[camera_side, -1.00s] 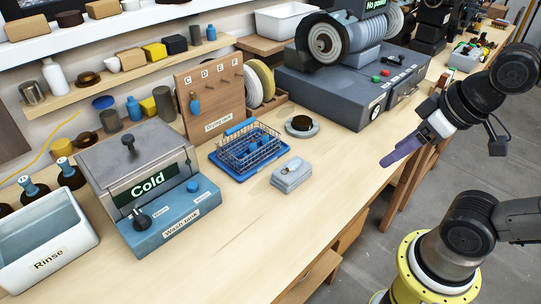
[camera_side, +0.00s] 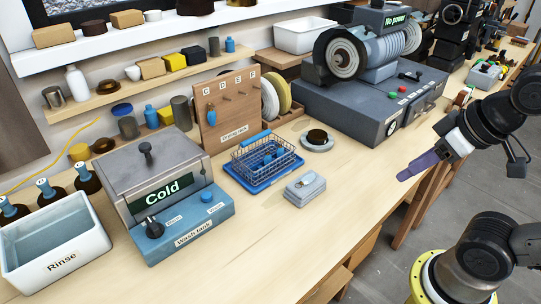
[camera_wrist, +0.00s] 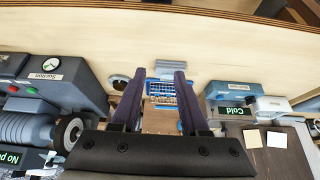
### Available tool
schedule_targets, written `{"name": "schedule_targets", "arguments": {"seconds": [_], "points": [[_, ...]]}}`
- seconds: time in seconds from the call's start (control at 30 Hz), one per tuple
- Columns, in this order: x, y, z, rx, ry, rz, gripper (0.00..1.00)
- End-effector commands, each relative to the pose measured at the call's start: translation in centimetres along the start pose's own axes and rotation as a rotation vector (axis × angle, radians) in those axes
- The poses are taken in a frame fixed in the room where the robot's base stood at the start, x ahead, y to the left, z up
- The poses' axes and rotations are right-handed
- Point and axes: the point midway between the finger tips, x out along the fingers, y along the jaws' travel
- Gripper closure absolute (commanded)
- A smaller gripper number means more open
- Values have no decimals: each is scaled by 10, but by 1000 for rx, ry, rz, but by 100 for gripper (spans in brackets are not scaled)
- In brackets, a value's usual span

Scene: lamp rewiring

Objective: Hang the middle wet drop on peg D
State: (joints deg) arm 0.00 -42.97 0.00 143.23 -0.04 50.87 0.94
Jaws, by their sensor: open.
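A brown drying rack (camera_side: 226,108) stands at the back with pegs lettered C, D, E and F. A blue drop (camera_side: 211,115) hangs at peg C; peg D shows nothing on it. A wire basket on a blue tray (camera_side: 262,165) stands in front of the rack. Small blue drops (camera_side: 268,159) lie in it, partly hidden by the wires, so I cannot tell their exact order. My gripper (camera_side: 418,166), with purple fingers, is open and empty, well right of the basket. In the wrist view the basket (camera_wrist: 160,88) shows between the spread fingers (camera_wrist: 160,76).
A grey box (camera_side: 304,190) and a saucer with a dark round piece (camera_side: 317,140) are right of the basket. The wash tank (camera_side: 180,230) reads Cold; a Rinse tub (camera_side: 60,255) is at far left. A large grey machine (camera_side: 370,105) stands behind.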

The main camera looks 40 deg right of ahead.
Motion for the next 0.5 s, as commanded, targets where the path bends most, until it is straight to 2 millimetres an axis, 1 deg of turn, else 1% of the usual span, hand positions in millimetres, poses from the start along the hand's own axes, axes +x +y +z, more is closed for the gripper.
{"name": "schedule_targets", "arguments": {"seconds": [0.07,0.17,0.2,0.27,0.3,0.37,0.4,0.47,0.5], "points": [[-4,1,-14,19,51,5,62],[-10,3,-46,45,123,13,62],[-10,3,-64,53,144,16,62],[-5,3,-91,63,166,17,62],[-1,2,-108,67,178,18,62],[9,0,-133,72,191,17,62],[17,-3,-150,73,196,16,62],[34,-7,-173,71,196,13,62],[48,-11,-188,69,192,11,62]]}}
